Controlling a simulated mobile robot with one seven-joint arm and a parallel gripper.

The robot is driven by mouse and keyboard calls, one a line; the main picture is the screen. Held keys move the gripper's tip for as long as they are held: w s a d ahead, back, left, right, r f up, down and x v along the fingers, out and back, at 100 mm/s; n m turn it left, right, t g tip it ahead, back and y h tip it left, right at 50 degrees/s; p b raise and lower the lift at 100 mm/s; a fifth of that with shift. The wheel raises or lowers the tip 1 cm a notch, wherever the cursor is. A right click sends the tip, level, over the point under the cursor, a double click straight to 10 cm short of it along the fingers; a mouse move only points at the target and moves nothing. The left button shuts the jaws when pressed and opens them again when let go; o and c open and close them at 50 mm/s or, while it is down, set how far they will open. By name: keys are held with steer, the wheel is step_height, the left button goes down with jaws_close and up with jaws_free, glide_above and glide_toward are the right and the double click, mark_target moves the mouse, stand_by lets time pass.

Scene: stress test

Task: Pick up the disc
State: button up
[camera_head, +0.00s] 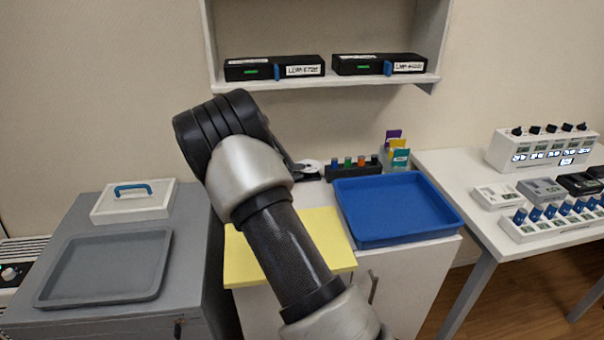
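A small white round thing (312,166), which looks like the disc, lies at the back of the white cabinet top, left of a dark rack. Only part of it shows, and I cannot tell whether it touches my gripper. My arm reaches across the middle of the view and hides much of the cabinet top. My gripper (298,170) is mostly hidden behind my arm; only a dark part shows beside the white round thing. Whether its fingers are open or shut does not show.
A yellow mat (330,238) and a blue tray (372,241) lie on the cabinet top. Right of the disc stands a dark rack (345,172) with several coloured caps. A shelf (345,82) hangs above. A grey tray (105,298) is at left; devices fill the right table (440,175).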

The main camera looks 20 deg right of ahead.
steer(key=shift+b+x, duration=0.5)
steer(key=shift+x, duration=0.45)
steer(key=shift+f, duration=0.1)
steer(key=shift+c, duration=0.4)
steer(key=shift+s, duration=0.1)
jaws_close()
steer(key=shift+a+f, duration=0.1)
steer(key=shift+r+p, duration=0.45)
steer(key=shift+r, duration=0.75)
steer(key=v, duration=1.5)
steer(key=shift+f, duration=0.25)
